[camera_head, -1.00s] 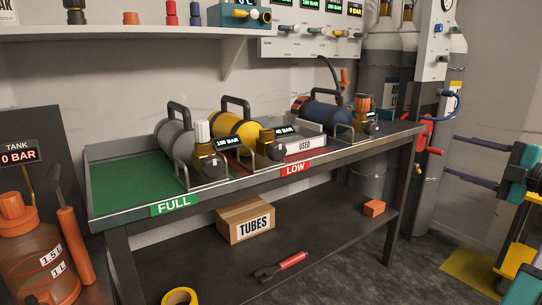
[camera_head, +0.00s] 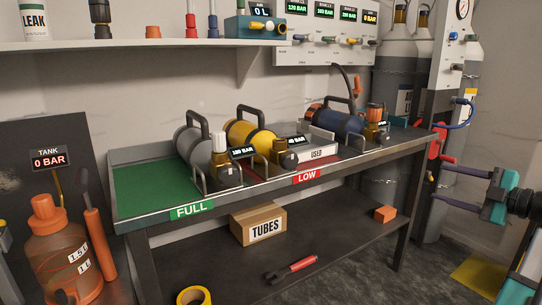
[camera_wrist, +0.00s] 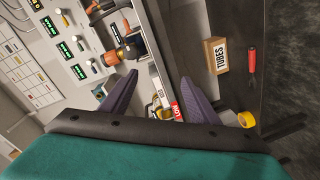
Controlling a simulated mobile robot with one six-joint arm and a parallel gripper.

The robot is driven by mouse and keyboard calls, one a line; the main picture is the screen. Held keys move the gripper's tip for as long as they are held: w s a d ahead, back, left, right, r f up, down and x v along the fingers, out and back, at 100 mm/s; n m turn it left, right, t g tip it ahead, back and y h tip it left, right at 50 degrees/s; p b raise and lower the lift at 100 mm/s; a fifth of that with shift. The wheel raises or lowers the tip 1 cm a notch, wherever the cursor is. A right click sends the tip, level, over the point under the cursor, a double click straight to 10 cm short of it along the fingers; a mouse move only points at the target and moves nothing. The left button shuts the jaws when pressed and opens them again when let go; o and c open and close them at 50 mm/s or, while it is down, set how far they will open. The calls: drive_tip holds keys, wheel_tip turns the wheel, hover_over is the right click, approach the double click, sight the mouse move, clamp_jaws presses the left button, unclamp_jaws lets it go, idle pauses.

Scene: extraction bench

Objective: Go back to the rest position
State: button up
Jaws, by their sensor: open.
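My gripper (camera_head: 457,186) shows at the right edge of the head view, its two dark fingers pointing left and spread apart. Nothing is between them. It is in the air to the right of the bench, apart from everything on it. In the wrist view my gripper (camera_wrist: 153,88) has both purple fingers apart, with the bench seen beyond them.
The bench (camera_head: 290,181) holds a grey cylinder (camera_head: 190,142), a yellow cylinder (camera_head: 250,132) and a blue cylinder (camera_head: 338,121). A box of tubes (camera_head: 258,223) is on the lower shelf. Tall gas cylinders (camera_head: 397,65) stand behind at the right. An orange pump bottle (camera_head: 62,255) is at left.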

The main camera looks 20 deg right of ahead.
drive_tip(key=w+a+f+m+g+y+p, duration=0.1)
drive_tip(key=w+a+f+m+g+p, duration=0.2)
drive_tip(key=w+a+f+p, duration=0.4)
drive_tip(key=w+a+f+m+g+y+p, duration=0.1)
drive_tip(key=w+a+f+m+g+p, duration=0.1)
drive_tip(key=w+a+f+m, duration=0.5)
drive_tip(key=a+f+g+p, duration=0.6)
drive_tip(key=a+f+p, duration=0.2)
drive_tip(key=a+f, duration=0.7)
drive_tip(key=s+a+f+m+g+h+p, duration=0.1)
drive_tip(key=s+a+f+m+g+p, duration=0.15)
drive_tip(key=s+a+f+p, duration=0.35)
drive_tip(key=s+a+f+m+g+p, duration=0.1)
drive_tip(key=s+a+f+g+p, duration=0.35)
drive_tip(key=a, duration=0.45)
drive_tip(key=s+a+f+m+g+h+p, duration=0.1)
drive_tip(key=s+p, duration=0.3)
drive_tip(key=s, duration=0.6)
drive_tip(key=s+a+f+m+g+h+p, duration=0.1)
drive_tip(key=s+a+h+p, duration=0.3)
drive_tip(key=s, duration=0.6)
drive_tip(key=shift+a+g+h, duration=0.3)
drive_tip(key=shift+g, duration=0.5)
